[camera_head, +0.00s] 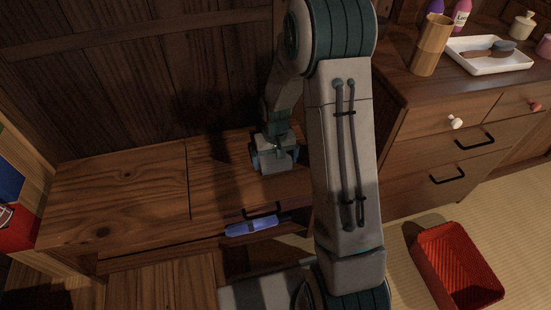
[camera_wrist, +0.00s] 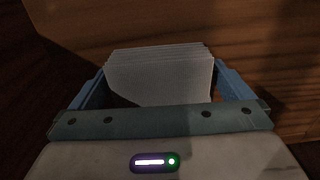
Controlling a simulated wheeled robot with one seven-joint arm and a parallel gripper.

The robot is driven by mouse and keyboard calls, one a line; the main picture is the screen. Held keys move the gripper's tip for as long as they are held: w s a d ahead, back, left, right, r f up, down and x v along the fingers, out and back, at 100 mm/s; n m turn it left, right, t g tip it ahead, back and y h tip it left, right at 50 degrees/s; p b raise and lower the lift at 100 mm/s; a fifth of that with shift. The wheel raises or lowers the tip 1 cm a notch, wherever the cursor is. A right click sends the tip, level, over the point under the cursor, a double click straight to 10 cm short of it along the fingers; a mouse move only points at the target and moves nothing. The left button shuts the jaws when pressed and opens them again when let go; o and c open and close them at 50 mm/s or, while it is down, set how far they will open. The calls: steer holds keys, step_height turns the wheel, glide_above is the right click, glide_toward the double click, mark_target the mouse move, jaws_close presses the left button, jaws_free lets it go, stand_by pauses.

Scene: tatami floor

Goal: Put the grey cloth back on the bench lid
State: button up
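My gripper (camera_head: 272,160) is low over the right part of the wooden bench lid (camera_head: 218,190), close to its surface. In the wrist view my gripper (camera_wrist: 160,85) has its two blue fingers against the left and right sides of the grey cloth (camera_wrist: 160,75). The cloth is pale, folded in several flat layers, and appears held between the fingers. Wood grain shows beyond the cloth in the wrist view. I cannot tell whether the cloth touches the lid.
The left bench top (camera_head: 115,195) is bare. A cabinet (camera_head: 430,140) at the right bears a wooden cup (camera_head: 431,45) and a white tray (camera_head: 460,64). A red basket (camera_head: 430,262) stands on the tatami.

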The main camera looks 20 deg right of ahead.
step_height(320, 180, up, 12)
steer(key=p, duration=0.5)
steer(key=s+r, duration=0.6)
steer(key=s, duration=0.4)
steer(key=s+r+t, duration=0.1)
steer(key=s+r, duration=0.5)
steer(key=s, duration=0.4)
steer(key=shift+s+a+r, duration=0.15)
steer(key=shift+s+r, duration=0.1)
steer(key=shift+r, duration=0.05)
step_height(320, 180, up, 36)
steer(key=t+p, duration=0.1)
steer(key=p, duration=3.1)
steer(key=shift+d+f+t+p, duration=0.2)
steer(key=shift+t+p, duration=0.1)
steer(key=shift+t, duration=0.1)
